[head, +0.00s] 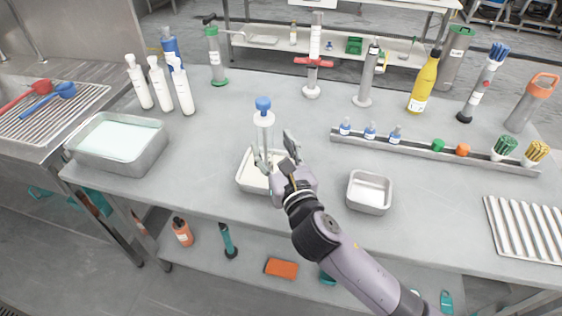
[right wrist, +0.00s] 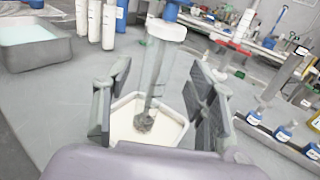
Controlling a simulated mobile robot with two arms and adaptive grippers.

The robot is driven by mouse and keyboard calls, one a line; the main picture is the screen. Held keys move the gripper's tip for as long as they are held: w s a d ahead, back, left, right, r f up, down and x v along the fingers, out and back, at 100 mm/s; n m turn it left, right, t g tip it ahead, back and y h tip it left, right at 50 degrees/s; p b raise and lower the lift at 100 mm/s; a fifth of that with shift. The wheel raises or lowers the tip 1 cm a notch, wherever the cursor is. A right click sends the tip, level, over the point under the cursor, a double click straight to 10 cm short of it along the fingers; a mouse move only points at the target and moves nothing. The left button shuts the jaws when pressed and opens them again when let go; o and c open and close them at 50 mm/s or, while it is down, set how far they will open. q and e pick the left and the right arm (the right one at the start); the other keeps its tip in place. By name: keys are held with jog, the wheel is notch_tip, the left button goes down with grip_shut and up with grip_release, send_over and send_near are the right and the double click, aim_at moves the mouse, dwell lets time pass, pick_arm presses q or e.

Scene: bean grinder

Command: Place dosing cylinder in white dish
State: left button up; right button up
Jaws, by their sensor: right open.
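The dosing cylinder (head: 264,132) is a clear tube with a white collar and a blue knob on top. It is roughly upright, and its lower end appears to be inside the white dish (head: 243,184). In the right wrist view the cylinder (right wrist: 158,70) stands between the fingers, its dark lower tip over the floor of the dish (right wrist: 172,138). My right gripper (head: 277,152) is open, with a finger on each side of the cylinder and visible gaps to it. Whether the tip touches the dish floor is hard to tell. My left gripper is not in view.
A small metal tray (head: 370,192) is right of the dish. A long rack (head: 430,153) with small bottles and caps lies behind it. White bottles (head: 160,85) and a large metal pan (head: 118,150) stand at the left. The table's front edge is close to the dish.

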jog(key=shift+v, duration=2.8)
